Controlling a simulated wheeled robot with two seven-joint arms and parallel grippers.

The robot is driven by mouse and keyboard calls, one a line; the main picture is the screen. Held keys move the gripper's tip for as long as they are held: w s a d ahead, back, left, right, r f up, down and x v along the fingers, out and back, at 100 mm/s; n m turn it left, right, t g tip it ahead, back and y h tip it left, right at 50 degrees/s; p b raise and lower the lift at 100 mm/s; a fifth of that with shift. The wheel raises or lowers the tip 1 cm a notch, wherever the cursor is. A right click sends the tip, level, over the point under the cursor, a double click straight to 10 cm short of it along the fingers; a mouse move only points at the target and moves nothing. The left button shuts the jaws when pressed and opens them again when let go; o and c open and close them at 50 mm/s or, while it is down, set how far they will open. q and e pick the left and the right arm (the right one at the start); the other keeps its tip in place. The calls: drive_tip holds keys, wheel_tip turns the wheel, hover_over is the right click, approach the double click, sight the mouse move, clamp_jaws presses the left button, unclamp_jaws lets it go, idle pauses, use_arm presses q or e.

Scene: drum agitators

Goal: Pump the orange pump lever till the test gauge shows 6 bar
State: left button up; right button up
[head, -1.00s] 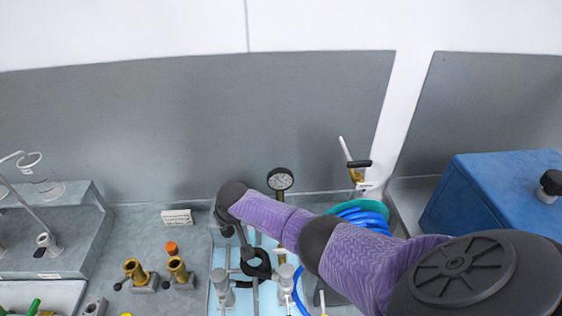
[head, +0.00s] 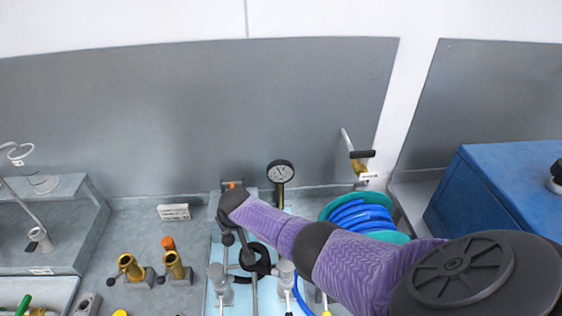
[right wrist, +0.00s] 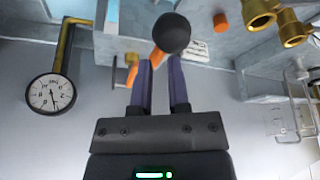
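The orange pump lever (right wrist: 156,57), with a dark ball knob (right wrist: 172,32), lies at the fingertips of my right gripper (right wrist: 161,64) in the right wrist view. The two purple fingers stand apart with a gap between them; the lever crosses near the left finger, and contact is unclear. In the head view a bit of the orange lever (head: 232,185) shows past my right arm, which hides the right gripper. The round test gauge (head: 281,171) stands just right of it and also shows upside down in the right wrist view (right wrist: 51,93); its exact reading is too small. My left gripper is out of view.
Brass fittings (head: 131,267) and an orange cap (head: 168,243) are on the left bench. A blue box (head: 490,195) stands at right. A grey wall panel (head: 200,120) closes the back.

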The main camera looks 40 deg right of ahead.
sight(234, 240)
use_arm(q)
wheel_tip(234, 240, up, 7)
drive_tip(key=p, duration=0.4)
use_arm(e)
wheel_tip(234, 240, up, 8)
drive_tip(key=shift+w+f, duration=0.2)
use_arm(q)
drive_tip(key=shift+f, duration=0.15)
use_arm(e)
drive_tip(key=shift+d, duration=0.1)
use_arm(q)
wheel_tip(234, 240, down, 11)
drive_tip(key=b, duration=1.1)
use_arm(e)
drive_tip(key=f, duration=0.9)
drive_tip(key=s+f, duration=0.1)
drive_tip(key=f, duration=0.3)
drive_tip(key=shift+a+f, duration=0.15)
drive_tip(key=shift+a, duration=0.15)
use_arm(q)
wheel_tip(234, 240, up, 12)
drive_tip(key=p, duration=1.2)
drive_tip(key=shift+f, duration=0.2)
use_arm(e)
wheel_tip(234, 240, up, 13)
drive_tip(key=w, duration=0.1)
drive_tip(key=shift+d, duration=0.35)
